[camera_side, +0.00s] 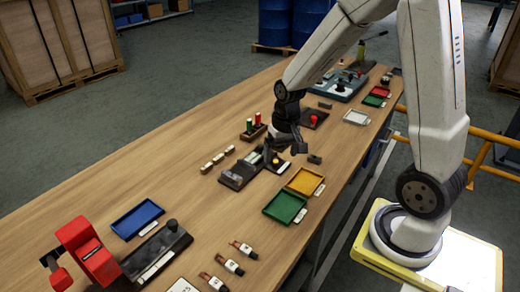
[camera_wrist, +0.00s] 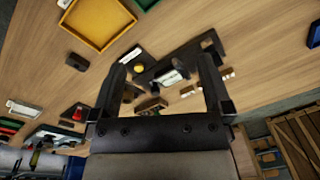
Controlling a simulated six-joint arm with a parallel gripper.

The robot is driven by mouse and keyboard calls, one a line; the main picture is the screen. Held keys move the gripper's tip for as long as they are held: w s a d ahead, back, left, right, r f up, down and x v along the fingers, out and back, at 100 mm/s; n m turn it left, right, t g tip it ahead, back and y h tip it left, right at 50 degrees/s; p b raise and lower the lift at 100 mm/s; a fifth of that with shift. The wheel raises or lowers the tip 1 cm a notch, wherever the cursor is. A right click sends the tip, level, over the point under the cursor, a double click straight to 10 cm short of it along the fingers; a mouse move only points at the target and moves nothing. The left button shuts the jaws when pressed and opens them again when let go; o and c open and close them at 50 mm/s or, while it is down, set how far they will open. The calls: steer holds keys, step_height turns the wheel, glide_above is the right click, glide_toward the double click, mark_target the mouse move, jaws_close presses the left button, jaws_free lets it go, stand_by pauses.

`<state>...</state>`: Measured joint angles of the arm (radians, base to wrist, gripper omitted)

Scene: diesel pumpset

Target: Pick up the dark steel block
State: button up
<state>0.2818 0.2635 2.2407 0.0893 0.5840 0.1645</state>
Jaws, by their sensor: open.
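A small dark block (camera_side: 314,159), which looks like the dark steel block, lies on the wooden bench just beyond the yellow tray. In the wrist view it shows at the upper left (camera_wrist: 75,62), below the tray and outside the left finger. My gripper (camera_side: 284,150) is over the bench, left of this block in the side view. In the wrist view my gripper (camera_wrist: 163,66) has its fingers wide apart with nothing held between them. A dark fixture with a yellow button shows beyond and between the fingers.
The yellow tray (camera_side: 305,181) and green tray (camera_side: 285,207) lie near the bench's front edge. A rack with red and green cylinders (camera_side: 254,131) and a row of small pale blocks (camera_side: 218,160) are on the left. Another dark block (camera_side: 325,105) lies farther back. Bare wood surrounds the near block.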

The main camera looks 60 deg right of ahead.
steer(key=w+d+f+m+g+y, duration=0.1)
steer(key=w+d+f+m+y, duration=0.15)
steer(key=d+m, duration=0.65)
steer(key=m+y, duration=0.2)
steer(key=m, duration=0.1)
glide_toward(315, 157)
steer(key=shift+a+f, duration=0.45)
steer(key=shift+f, duration=0.1)
steer(key=shift+x, duration=1.35)
steer(key=shift+w, duration=0.1)
steer(key=shift+h, duration=0.25)
steer(key=shift+x, duration=2.55)
jaws_close()
